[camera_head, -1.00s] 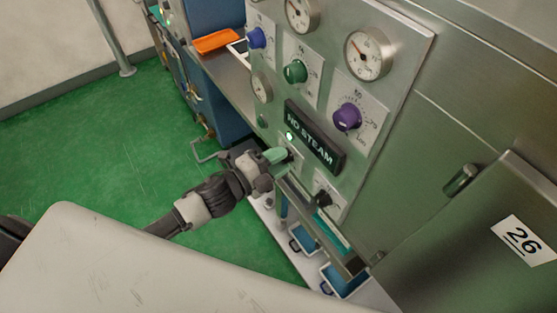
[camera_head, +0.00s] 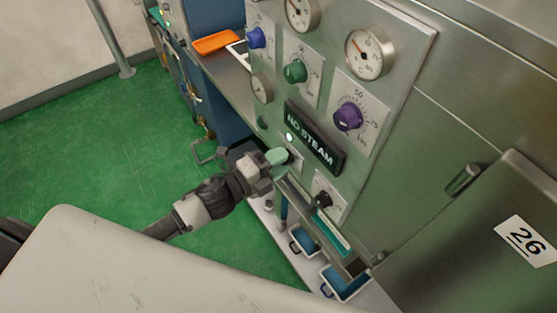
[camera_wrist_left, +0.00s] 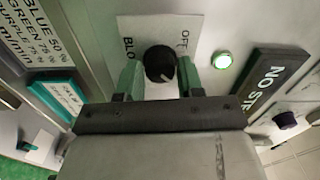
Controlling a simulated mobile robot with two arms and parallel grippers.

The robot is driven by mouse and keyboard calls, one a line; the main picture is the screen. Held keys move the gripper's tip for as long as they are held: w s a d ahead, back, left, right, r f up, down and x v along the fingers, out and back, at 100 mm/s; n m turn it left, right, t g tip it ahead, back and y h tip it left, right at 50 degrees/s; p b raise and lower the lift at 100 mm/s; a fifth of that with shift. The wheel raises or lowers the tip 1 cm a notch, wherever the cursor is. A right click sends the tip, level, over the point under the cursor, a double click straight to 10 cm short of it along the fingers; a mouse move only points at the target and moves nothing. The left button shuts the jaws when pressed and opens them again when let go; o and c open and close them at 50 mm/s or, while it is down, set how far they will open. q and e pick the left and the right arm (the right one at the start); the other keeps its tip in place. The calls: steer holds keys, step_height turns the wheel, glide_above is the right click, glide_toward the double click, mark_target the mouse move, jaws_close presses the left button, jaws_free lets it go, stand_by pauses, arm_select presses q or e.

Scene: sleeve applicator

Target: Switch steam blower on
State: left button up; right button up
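The black blower knob (camera_wrist_left: 160,64) is on a white plate with "OFF" and partly hidden "BLO..." lettering in the left wrist view. A pale mark shows at the knob's lower right. In the head view the knob (camera_head: 294,158) is partly behind my fingers. My left gripper (camera_head: 278,156) is at the panel's lower left. In the left wrist view its green fingertips (camera_wrist_left: 159,80) stand apart on both sides of the knob, with little or no gap; firm contact cannot be told. My right gripper is not in view.
A lit green lamp (camera_wrist_left: 222,60) and the "NO STEAM" sign (camera_head: 315,139) are close to the knob. Another black knob (camera_head: 323,199) is below. Gauges and coloured knobs (camera_head: 347,117) fill the panel above. Blue trays (camera_head: 345,284) are below; green floor (camera_head: 90,160) is at left.

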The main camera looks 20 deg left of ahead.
arm_select(q)
steer(key=o, duration=0.3)
steer(key=b+v, duration=0.3)
steer(key=v, duration=0.7)
steer(key=shift+s+a, duration=0.25)
steer(key=shift+s, duration=0.05)
